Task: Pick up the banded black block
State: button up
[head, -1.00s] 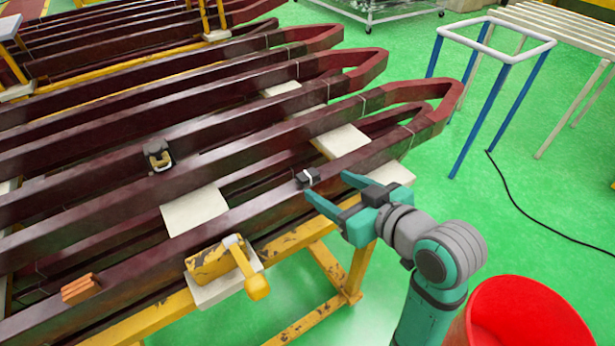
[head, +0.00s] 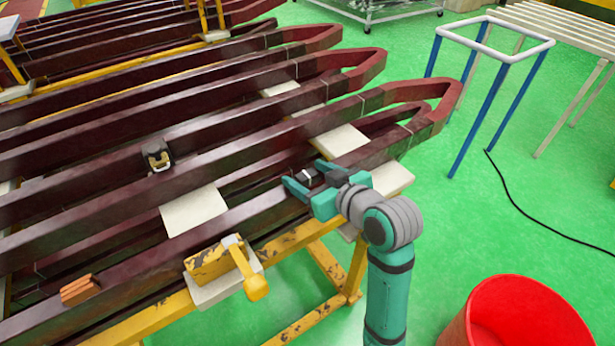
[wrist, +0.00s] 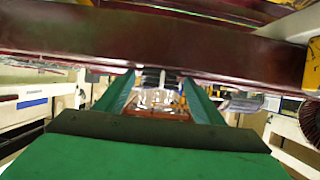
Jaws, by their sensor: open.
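The banded black block (head: 308,176) is a small dark block with a white band. It sits on top of the front dark-red bar (head: 240,213) in the head view. My gripper (head: 304,175) is open, with its two teal fingers on either side of the block. I cannot tell whether either finger touches it. In the wrist view my gripper (wrist: 167,82) shows both fingers spread, with a small dark, light-striped shape between their tips, probably the block. Its lower part is hidden.
A yellow hammer-like tool (head: 243,267) and an orange block (head: 80,290) lie along the front bar. White pads (head: 193,211) lie among the bars. A red bin (head: 525,315) stands at lower right.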

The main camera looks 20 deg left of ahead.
jog(key=c, duration=1.1)
jog(key=shift+r, duration=0.1)
